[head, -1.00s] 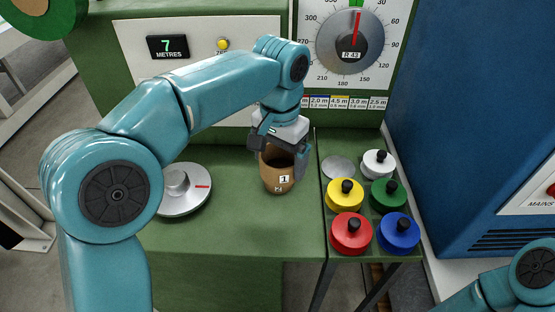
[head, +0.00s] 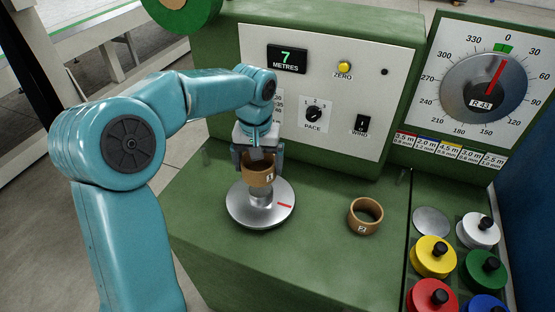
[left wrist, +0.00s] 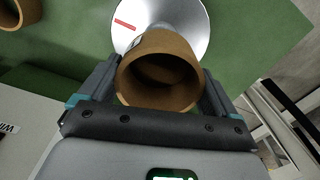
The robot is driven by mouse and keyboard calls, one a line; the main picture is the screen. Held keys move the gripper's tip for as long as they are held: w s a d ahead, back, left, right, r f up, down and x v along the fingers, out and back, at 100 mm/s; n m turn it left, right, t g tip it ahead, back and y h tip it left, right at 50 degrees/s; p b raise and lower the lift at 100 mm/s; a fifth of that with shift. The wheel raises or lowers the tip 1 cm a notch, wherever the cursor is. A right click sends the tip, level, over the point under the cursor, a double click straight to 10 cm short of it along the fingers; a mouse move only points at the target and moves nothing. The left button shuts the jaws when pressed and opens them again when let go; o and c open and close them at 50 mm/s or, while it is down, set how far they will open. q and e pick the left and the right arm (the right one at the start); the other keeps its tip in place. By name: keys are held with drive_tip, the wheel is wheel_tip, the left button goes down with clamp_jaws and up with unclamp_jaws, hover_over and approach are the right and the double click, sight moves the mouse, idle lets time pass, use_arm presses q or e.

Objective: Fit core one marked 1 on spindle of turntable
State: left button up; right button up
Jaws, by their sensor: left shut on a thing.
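Core one (head: 258,174), a brown ring with a white label 1, is held upright in my left gripper (head: 258,158). The gripper is shut on it, one finger on each side. The core is directly over the turntable (head: 238,206), a silver disc with a red mark. The lower part of the silver spindle (head: 261,197) shows beneath the core. I cannot tell whether the spindle's top is inside it. In the left wrist view the core (left wrist: 158,98) sits between the fingers, its inside dark, with the disc (left wrist: 185,18) beyond. My right gripper is not in view.
A second brown core marked 2 (head: 364,216) stands on the green bench to the right. Coloured weights with black knobs, such as the yellow one (head: 433,256), stand farther right. A control panel (head: 320,85) rises behind. Bench is clear between turntable and core 2.

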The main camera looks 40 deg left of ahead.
use_arm(q)
drive_tip(key=f, duration=0.1)
drive_tip(key=f+b, duration=0.1)
drive_tip(key=a+f, duration=0.1)
drive_tip(key=shift+w+a+b, duration=0.1)
drive_tip(key=shift+w+b, duration=0.2)
drive_tip(key=shift+w, duration=0.05)
drive_tip(key=shift+s+d+f+b, duration=0.25)
drive_tip(key=shift+d+f+b, duration=0.3)
drive_tip(key=shift+b, duration=0.15)
drive_tip(key=shift+s+f+b, duration=0.1)
drive_tip(key=shift+f+b, duration=0.2)
drive_tip(key=shift+w+a+f, duration=0.25)
drive_tip(key=shift+a+f, duration=0.2)
drive_tip(key=shift+f, duration=0.1)
drive_tip(key=shift+s+d+r, duration=0.15)
drive_tip(key=shift+d+r, duration=0.15)
drive_tip(key=shift+w+a+f, duration=0.2)
drive_tip(key=shift+a, duration=0.05)
drive_tip(key=shift+s+d+r, duration=0.15)
drive_tip(key=shift+s+d, duration=0.05)
drive_tip(key=shift+d, duration=0.1)
drive_tip(key=shift+a, duration=0.1)
drive_tip(key=shift+w, duration=0.15)
